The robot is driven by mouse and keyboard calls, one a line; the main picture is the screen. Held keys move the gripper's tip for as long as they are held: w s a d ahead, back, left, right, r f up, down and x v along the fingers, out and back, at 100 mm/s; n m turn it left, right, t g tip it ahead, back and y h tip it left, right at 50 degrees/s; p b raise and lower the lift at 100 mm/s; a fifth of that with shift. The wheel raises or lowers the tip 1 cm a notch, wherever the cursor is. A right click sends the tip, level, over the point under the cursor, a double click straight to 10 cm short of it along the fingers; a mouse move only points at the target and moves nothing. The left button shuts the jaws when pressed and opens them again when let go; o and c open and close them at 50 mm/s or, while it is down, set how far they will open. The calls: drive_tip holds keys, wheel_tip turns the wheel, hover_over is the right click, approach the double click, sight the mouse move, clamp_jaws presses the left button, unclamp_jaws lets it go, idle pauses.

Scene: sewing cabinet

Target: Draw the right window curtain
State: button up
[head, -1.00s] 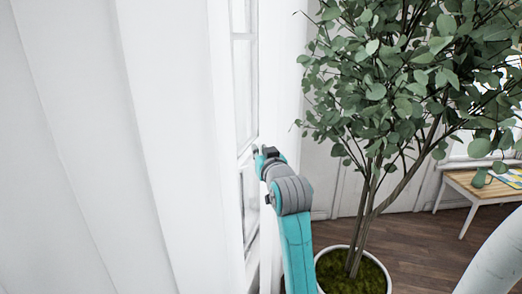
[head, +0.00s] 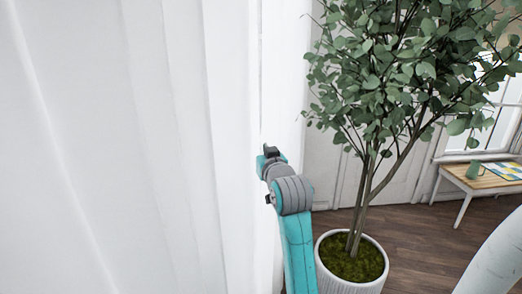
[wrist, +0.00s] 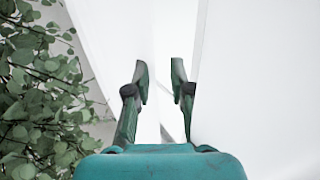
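The white curtain (head: 170,150) hangs in tall folds over the left half of the head view. White cloth (wrist: 265,80) fills the right side of that view, close to the right finger. I see no cloth clearly pinched between the fingers. The window behind the curtain is almost wholly hidden.
A leafy plant (head: 400,75) in a white ribbed pot (head: 345,288) stands right of my arm; its leaves also show at the left of the wrist view (wrist: 35,95). A wooden bench (head: 480,180) holds a green mug (head: 473,170). Some wooden floor (head: 420,235) is clear.

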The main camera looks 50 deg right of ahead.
drive_tip(key=shift+o, duration=0.5)
drive_tip(key=v, duration=0.7)
drive_tip(key=shift+s+a, duration=0.15)
drive_tip(key=shift+a, duration=0.05)
